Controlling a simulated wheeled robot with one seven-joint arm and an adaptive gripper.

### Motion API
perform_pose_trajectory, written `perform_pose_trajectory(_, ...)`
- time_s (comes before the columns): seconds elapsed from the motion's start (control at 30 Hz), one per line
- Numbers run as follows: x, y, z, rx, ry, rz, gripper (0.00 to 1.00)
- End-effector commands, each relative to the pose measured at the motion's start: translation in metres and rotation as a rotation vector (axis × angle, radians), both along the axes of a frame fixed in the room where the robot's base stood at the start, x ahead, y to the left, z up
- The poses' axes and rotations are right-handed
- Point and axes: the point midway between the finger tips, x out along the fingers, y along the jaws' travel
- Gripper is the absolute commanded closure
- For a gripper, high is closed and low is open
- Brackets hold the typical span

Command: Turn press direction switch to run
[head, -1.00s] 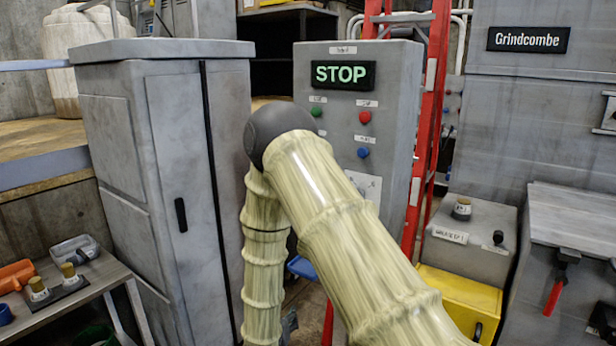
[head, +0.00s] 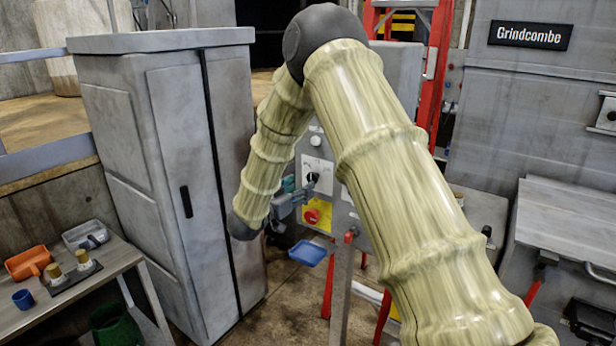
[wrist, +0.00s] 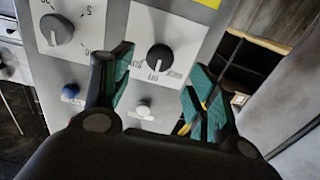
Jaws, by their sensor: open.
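The control panel's rotary switch shows in the wrist view as a dark round knob (wrist: 160,57) on a white plate with small labels. I cannot read its labels or tell its setting for sure. It also shows in the head view as a black knob (head: 313,177) on a white plate. My gripper (wrist: 160,68) is open, its two teal-padded fingers either side of the knob in the picture. Whether they touch it cannot be told.
A second knob (wrist: 57,29) with a numbered dial, a blue button (wrist: 70,92) and a white button (wrist: 144,110) are nearby. A red stop button (head: 312,216) on yellow sits below the switch. A grey cabinet (head: 160,150) stands close on the left.

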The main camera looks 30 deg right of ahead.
Motion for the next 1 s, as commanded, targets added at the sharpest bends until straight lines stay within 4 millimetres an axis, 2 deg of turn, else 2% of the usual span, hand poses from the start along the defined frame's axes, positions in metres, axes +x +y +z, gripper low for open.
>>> perform_pose_trajectory(0.1, 0.007, -0.019, 0.004, 0.000, 0.000, -0.003, 0.42)
perform_pose_trajectory(0.33, 0.017, -0.043, 0.002, 0.001, 0.000, -0.001, 0.42)
perform_pose_trajectory(0.5, 0.021, -0.050, 0.001, -0.001, 0.000, 0.001, 0.42)
perform_pose_trajectory(0.77, 0.021, -0.051, 0.000, -0.001, 0.000, 0.001, 0.42)
perform_pose_trajectory(0.83, 0.021, -0.051, 0.000, -0.001, 0.000, 0.002, 0.49)
perform_pose_trajectory(1.0, 0.021, -0.051, 0.000, 0.000, 0.000, 0.001, 0.80)
